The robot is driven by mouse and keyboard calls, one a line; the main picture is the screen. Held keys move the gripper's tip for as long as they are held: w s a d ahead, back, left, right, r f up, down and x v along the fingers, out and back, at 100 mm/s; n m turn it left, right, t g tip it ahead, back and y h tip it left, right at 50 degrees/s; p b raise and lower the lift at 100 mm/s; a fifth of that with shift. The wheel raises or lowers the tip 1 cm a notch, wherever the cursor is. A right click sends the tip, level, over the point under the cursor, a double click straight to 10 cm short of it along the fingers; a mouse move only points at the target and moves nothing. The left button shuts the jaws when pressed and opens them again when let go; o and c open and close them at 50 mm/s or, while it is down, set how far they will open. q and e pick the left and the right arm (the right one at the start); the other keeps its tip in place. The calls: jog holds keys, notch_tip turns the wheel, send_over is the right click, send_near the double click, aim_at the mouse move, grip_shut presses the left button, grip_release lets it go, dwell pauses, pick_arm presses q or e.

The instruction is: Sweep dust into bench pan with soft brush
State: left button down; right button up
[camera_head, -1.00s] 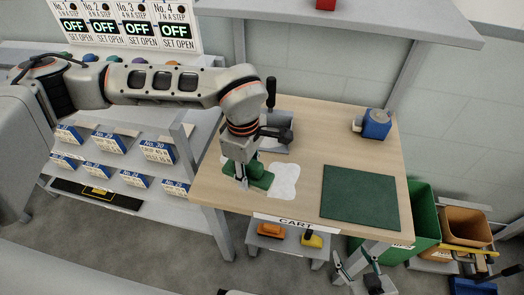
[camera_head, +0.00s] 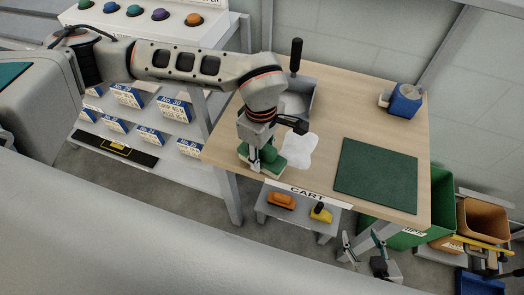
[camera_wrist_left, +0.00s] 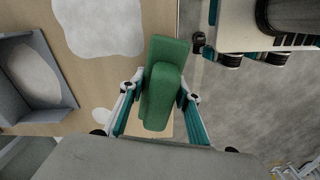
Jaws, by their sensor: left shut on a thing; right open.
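A green brush (camera_head: 291,158) is in my left gripper (camera_head: 258,160), at the front left part of the wooden bench. In the left wrist view the gripper (camera_wrist_left: 159,90) is shut on the green brush (camera_wrist_left: 165,75), which lies across the bench's edge in that view. A white dust patch (camera_head: 300,146) lies beside the brush; it also shows in the wrist view (camera_wrist_left: 100,25), with a smaller pale patch (camera_wrist_left: 102,116). The grey pan (camera_head: 312,101) with a black handle stands behind the dust. My right gripper (camera_head: 365,246) is open and empty, low in front of the bench.
A dark green mat (camera_head: 376,175) lies on the bench at the right. A blue device (camera_head: 404,100) stands behind it. An orange item (camera_head: 281,201) and a yellow item (camera_head: 321,212) rest on a lower shelf. Bins (camera_head: 482,219) stand at the right. A labelled rack is at left.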

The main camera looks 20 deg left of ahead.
pick_arm(q)
jog(key=shift+r, duration=0.1)
jog(key=c, duration=2.5)
grip_release()
grip_shut()
jog(key=shift+f, duration=0.2)
jog(key=shift+f+b, duration=0.3)
jog(key=shift+f, duration=0.05)
jog(key=shift+f, duration=0.1)
